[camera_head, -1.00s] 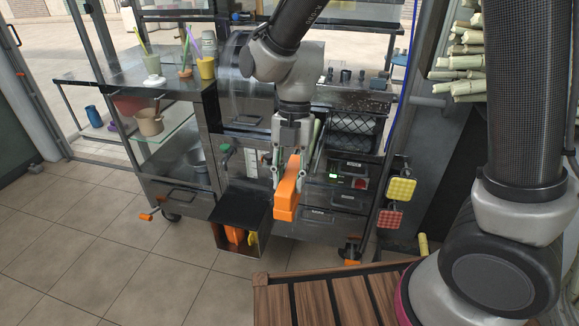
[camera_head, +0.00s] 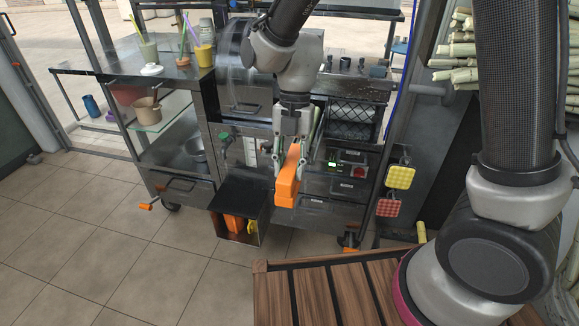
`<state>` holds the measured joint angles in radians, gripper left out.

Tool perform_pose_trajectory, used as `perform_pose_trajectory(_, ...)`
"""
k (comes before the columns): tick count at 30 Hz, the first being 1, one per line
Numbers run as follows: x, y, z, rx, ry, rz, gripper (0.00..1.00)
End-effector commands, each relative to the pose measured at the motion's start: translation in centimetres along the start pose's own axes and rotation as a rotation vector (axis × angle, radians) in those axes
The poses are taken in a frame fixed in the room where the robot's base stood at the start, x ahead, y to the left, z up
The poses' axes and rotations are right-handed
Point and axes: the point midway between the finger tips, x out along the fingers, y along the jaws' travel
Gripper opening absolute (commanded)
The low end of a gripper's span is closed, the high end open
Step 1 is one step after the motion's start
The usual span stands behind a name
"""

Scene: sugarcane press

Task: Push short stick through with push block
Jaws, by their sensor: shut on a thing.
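My gripper (camera_head: 291,170) is shut on an orange push block (camera_head: 287,186), which hangs out in front of the steel sugarcane press cart (camera_head: 330,208). The block's long side points toward the cart front. Pale green cane (camera_head: 318,125) shows just behind and to the right of my gripper, at the press; how much of it is inside is hidden by the gripper and arm. I cannot tell whether the block touches the cane.
A dark open box (camera_head: 240,217) with orange and yellow items hangs at the cart's lower left. A green light and a red button (camera_head: 358,171) sit right of the block. A slatted wooden bench (camera_head: 320,295) stands in front. Cups (camera_head: 203,55) stand on the left counter.

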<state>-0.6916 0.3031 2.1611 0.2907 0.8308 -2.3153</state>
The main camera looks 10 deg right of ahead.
Motion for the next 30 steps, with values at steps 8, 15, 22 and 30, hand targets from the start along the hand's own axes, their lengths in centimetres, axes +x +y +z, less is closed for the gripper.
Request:
perform_pose_trajectory(8,-0.4,0.0,1.4,0.0,-0.001,0.001,0.0)
perform_pose_trajectory(15,-0.7,0.0,2.6,0.001,0.0,0.001,0.0)
perform_pose_trajectory(22,-0.9,0.0,3.7,0.001,0.0,0.001,0.0)
perform_pose_trajectory(30,-1.3,0.0,5.0,0.001,-0.001,0.001,0.0)
